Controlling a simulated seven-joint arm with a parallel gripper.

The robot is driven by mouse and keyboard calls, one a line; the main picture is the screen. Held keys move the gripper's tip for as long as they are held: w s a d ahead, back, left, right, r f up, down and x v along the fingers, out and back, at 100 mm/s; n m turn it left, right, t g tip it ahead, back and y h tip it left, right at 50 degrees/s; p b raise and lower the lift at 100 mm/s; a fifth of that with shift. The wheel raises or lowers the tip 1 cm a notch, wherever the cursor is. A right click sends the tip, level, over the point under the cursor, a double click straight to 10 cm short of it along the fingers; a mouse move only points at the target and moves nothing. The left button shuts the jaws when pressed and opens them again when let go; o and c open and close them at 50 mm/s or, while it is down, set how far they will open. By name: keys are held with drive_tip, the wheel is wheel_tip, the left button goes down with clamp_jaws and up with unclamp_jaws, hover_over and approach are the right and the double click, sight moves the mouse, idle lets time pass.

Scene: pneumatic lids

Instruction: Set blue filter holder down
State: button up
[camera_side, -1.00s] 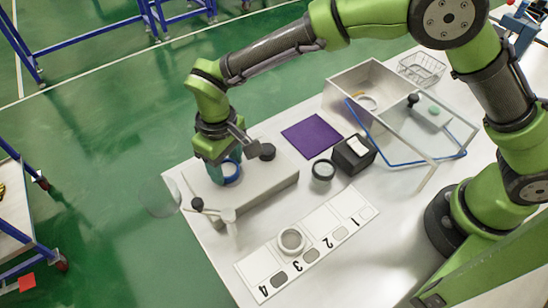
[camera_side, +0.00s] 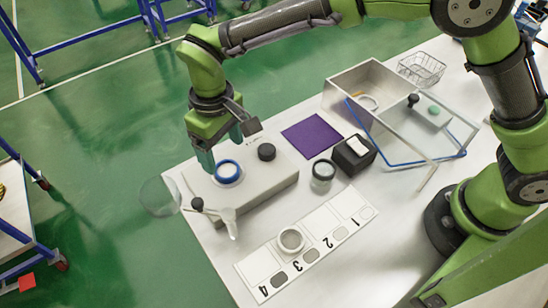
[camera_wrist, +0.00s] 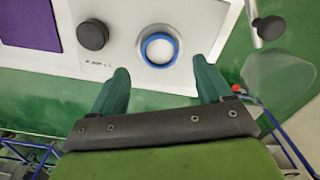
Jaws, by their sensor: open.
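The blue filter holder (camera_side: 228,171) is a blue ring that sits on top of the grey-white box-shaped device (camera_side: 262,190), left of a black knob (camera_side: 267,152). It also shows in the wrist view (camera_wrist: 159,47) as a blue ring around a pale centre. My gripper (camera_side: 222,155) is just behind and above the holder. In the wrist view my gripper (camera_wrist: 163,85) has its two green fingers spread apart with nothing between them. The holder lies beyond the fingertips and is clear of them.
A clear round lid (camera_side: 159,197) on an arm juts out at the device's left. A numbered white strip (camera_side: 262,266) with a pale ring (camera_side: 291,240) lies in front. A jar (camera_side: 323,174), black box (camera_side: 354,154), purple mat (camera_side: 312,135) and open-topped case (camera_side: 350,82) are to the right.

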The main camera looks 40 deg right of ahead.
sight(228, 171)
wheel_tip(228, 171, up, 7)
drive_tip(key=s+d+r+m+t+y, duration=0.15)
drive_tip(key=d+r, duration=0.25)
drive_tip(key=d, duration=0.4)
drive_tip(key=s+d+r+m+t+y, duration=0.1)
drive_tip(key=d+r+m, duration=0.1)
drive_tip(key=d+r, duration=0.45)
drive_tip(key=s+d+f+m+t, duration=0.2)
drive_tip(key=s+d+m+t, duration=0.2)
drive_tip(key=s+d, duration=0.8)
drive_tip(key=d+m, duration=0.1)
drive_tip(key=d, duration=0.2)
drive_tip(key=shift+d+f+t, duration=0.15)
drive_tip(key=shift+f+t, duration=0.2)
drive_tip(key=shift+f, duration=0.05)
